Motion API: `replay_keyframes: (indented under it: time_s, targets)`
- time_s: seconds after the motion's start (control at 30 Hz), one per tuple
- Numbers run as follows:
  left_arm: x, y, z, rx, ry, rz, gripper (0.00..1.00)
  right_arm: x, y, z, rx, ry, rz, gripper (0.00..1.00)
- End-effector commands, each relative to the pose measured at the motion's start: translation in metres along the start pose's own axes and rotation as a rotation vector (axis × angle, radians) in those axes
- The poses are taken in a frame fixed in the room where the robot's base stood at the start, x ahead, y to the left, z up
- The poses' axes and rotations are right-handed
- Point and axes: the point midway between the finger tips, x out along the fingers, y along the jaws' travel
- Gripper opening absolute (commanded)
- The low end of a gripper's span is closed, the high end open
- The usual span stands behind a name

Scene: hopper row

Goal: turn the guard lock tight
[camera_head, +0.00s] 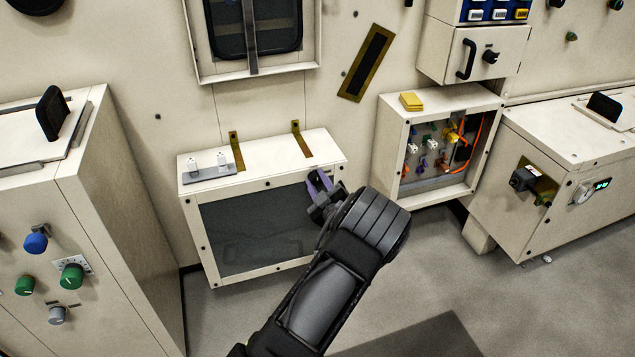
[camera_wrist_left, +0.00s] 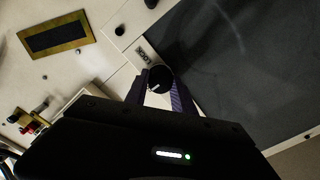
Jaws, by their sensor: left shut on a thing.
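The guard is a dark see-through panel (camera_head: 255,232) in the front of a low cream cabinet; it also shows in the left wrist view (camera_wrist_left: 235,60). The guard lock is a round black knob (camera_wrist_left: 159,78) with a pale pointer mark, beside the panel's edge, near a small label. My left gripper (camera_head: 319,184) is at the panel's upper right corner, its purple fingers on both sides of the knob. In the wrist view the left gripper (camera_wrist_left: 160,92) is shut on it. In the head view the gripper hides the knob. My right gripper is not in view.
An open box with coloured connectors and orange cables (camera_head: 440,145) stands to the right. A cabinet with coloured knobs (camera_head: 72,276) stands at the left. Two brass strips (camera_head: 301,138) lie on the low cabinet's top, with a grey switch plate (camera_head: 208,171). Grey floor is free at lower right.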

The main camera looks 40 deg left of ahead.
Motion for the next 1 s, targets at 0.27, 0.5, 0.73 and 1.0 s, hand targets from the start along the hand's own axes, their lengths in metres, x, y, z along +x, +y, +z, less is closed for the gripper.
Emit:
replay_keyframes:
  time_s: [0.27, 0.5, 0.73, 1.0]
  targets:
    - [0.0, -0.0005, 0.0, 0.009, 0.0, -0.001, 0.0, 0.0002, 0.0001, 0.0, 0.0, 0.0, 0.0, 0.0]
    - [-0.0001, -0.0005, 0.0002, 0.073, 0.0, -0.001, 0.0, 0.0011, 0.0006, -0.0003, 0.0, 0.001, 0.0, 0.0]
    - [0.0001, -0.0002, 0.0001, 0.211, 0.001, -0.001, 0.0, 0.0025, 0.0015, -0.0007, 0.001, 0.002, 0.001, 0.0]
    - [0.0003, 0.0005, -0.0005, 0.449, 0.002, -0.001, 0.0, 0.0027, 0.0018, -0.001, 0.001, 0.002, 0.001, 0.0]
